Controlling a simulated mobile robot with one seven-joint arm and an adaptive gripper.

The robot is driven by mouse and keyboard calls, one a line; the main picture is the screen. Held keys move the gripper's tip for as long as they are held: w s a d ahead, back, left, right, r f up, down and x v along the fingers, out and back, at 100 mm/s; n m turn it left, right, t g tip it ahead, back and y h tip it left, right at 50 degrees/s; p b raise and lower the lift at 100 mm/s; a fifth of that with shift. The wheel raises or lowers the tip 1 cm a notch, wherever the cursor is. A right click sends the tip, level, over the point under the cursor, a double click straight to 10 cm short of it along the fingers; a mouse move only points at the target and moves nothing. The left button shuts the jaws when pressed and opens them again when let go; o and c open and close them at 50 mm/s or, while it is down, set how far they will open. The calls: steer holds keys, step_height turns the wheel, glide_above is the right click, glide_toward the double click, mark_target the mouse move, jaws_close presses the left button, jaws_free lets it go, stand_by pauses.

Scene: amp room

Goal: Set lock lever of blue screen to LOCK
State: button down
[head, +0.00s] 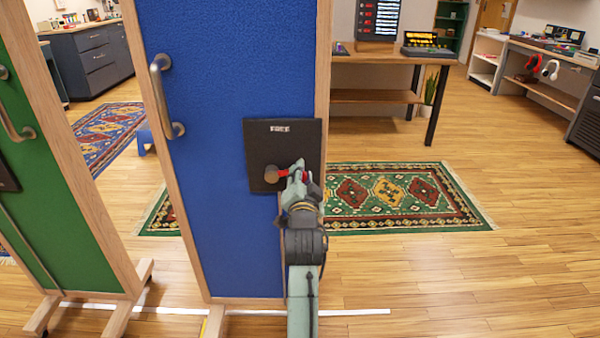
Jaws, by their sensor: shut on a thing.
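The blue screen (225,90) stands upright in a wooden frame in front of me. A black lock plate (262,142) is on its lower right, with the word FREE at its top. A lock lever with a brown round knob (270,174) shows on the lower part of the plate. My gripper (288,173) is at the plate's lower right, shut on the lever just right of the knob. Red parts show at the fingers. My gripper and arm hide the plate's lower right corner and part of the lever.
A green screen (50,190) with a handle stands close on the left. The blue screen has a metal handle (162,95) at its upper left. A patterned green rug (400,195) lies behind on the right, before a wooden desk (385,75). The wooden floor at right is open.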

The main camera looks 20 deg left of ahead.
steer(key=shift+w+a+f+m, duration=0.1)
steer(key=shift+a+f+m, duration=0.05)
steer(key=shift+f+m, duration=0.7)
steer(key=shift+f, duration=0.15)
steer(key=shift+a, duration=0.15)
steer(key=c, duration=1.4)
jaws_free()
steer(key=shift+w, duration=0.1)
steer(key=shift+s+d, duration=0.2)
steer(key=shift+s, duration=0.05)
steer(key=v, duration=1.1)
steer(key=shift+s, duration=0.25)
